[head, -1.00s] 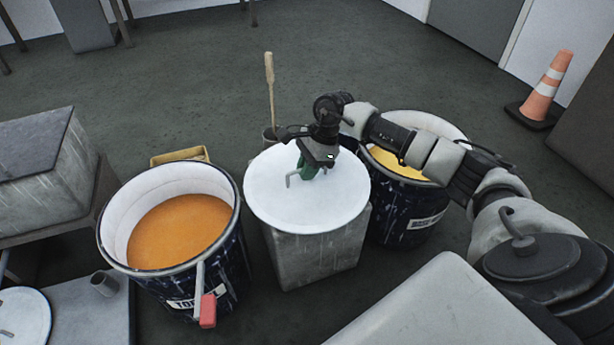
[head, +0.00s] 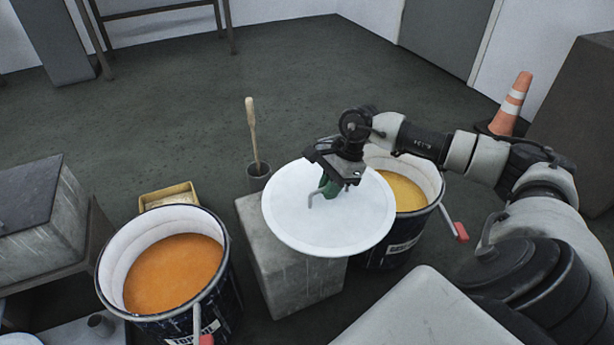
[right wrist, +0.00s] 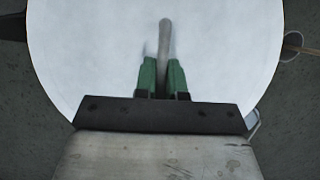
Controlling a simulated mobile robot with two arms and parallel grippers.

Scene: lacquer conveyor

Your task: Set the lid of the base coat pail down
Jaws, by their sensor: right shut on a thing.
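The round white lid (head: 350,232) hangs from my right gripper (head: 329,188), whose green fingers are shut on the lid's grey handle (head: 312,201). The lid is tilted a little and covers part of a grey block (head: 290,268); I cannot tell how high it is above it. In the right wrist view the lid (right wrist: 90,60) fills most of the picture, with the handle (right wrist: 165,38) between the fingers (right wrist: 163,76). The dark pail with yellow contents (head: 388,252) stands open behind and to the right, its left part hidden by the lid. My left gripper is out of view.
An open dark pail with orange contents (head: 221,272) stands left of the block. Behind are a dark pot with a wooden stick (head: 258,176) and a yellow tray (head: 165,191). A traffic cone (head: 512,105) stands far right. The floor beyond is clear.

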